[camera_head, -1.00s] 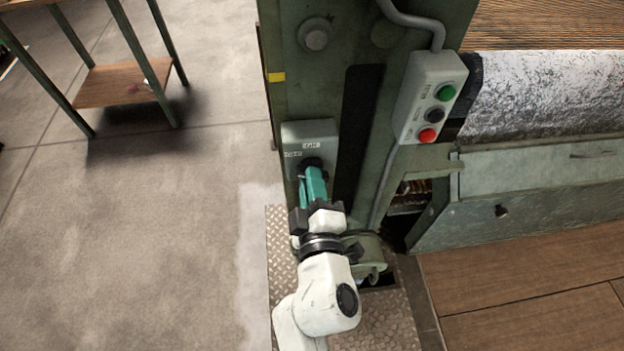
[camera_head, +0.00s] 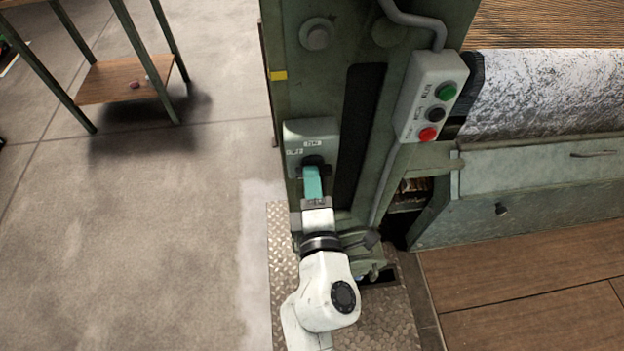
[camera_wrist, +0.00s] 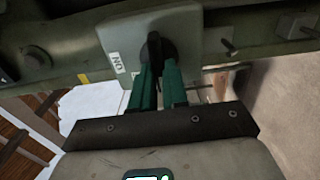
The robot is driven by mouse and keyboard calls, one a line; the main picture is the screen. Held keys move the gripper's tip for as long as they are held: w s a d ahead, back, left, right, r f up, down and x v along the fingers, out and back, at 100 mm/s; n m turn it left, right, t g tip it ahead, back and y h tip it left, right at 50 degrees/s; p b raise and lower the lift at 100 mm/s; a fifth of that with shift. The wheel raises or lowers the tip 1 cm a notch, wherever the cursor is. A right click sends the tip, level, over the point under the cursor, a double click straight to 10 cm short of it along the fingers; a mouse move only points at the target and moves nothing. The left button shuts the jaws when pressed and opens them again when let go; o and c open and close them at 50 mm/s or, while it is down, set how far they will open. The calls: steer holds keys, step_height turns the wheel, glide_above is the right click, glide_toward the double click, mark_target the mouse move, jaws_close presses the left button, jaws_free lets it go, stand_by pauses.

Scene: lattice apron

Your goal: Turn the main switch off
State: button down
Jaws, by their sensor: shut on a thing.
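The main switch is a grey-green box (camera_head: 311,130) on the machine's green upright, with pale labels on its face. It also shows in the wrist view (camera_wrist: 185,30), where a label reading ON lies left of the knob. The black knob (camera_wrist: 154,46) sits on the box face, its ridge running up and down in the wrist view. My gripper (camera_head: 313,170) comes from below, and its teal fingers (camera_wrist: 158,68) are shut on the knob, one on each side. The fingers hide part of the knob, and the label text in the head view is too small to read.
A grey control box (camera_head: 430,97) with green, black and red buttons is on the upright to the right. A dark slot (camera_head: 358,135) runs between it and the switch. A wooden-shelved table (camera_head: 125,80) stands at the upper left.

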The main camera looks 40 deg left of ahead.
steer(key=shift+s+f, duration=0.1)
steer(key=c, duration=1.1)
jaws_free()
steer(key=shift+c, duration=0.2)
steer(key=shift+d, duration=0.1)
steer(key=p+v, duration=0.1)
steer(key=v, duration=0.9)
steer(key=shift+s+d, duration=0.15)
steer(key=shift+d, duration=0.05)
